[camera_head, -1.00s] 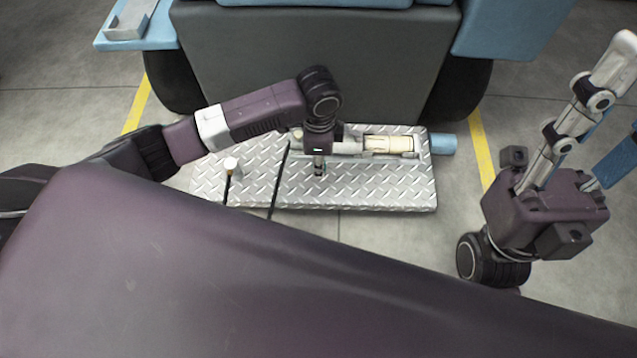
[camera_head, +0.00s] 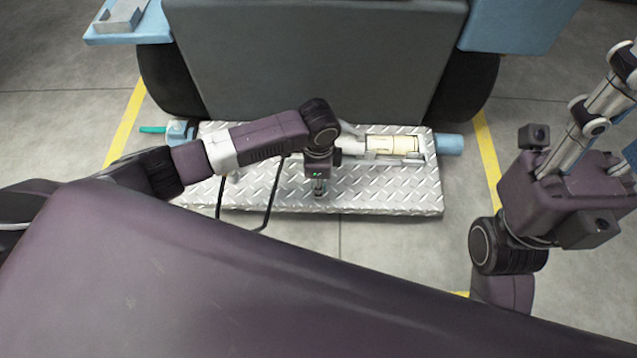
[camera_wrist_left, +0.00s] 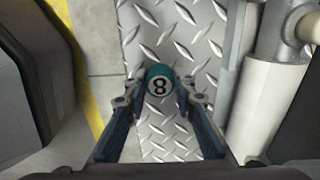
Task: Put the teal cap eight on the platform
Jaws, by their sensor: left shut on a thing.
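The teal cap eight (camera_wrist_left: 160,84), round and teal with a black "8" on a white disc, is between the fingertips of my left gripper (camera_wrist_left: 163,92) in the left wrist view. The gripper is shut on it. The head view shows my left gripper (camera_head: 319,188) over the silver diamond-plate platform (camera_head: 375,195); the cap is too small to make out there. The plate lies below the cap, but I cannot tell whether the cap touches it. My right gripper (camera_head: 615,120) is at the right, away from the platform, its fingertips partly cut off.
A cream and white cylinder assembly (camera_head: 392,145) with a blue end lies along the platform's back edge, close beside my left gripper. Black bent rods or hoses (camera_head: 268,203) show at its front left. A large grey and blue machine (camera_head: 315,60) stands behind.

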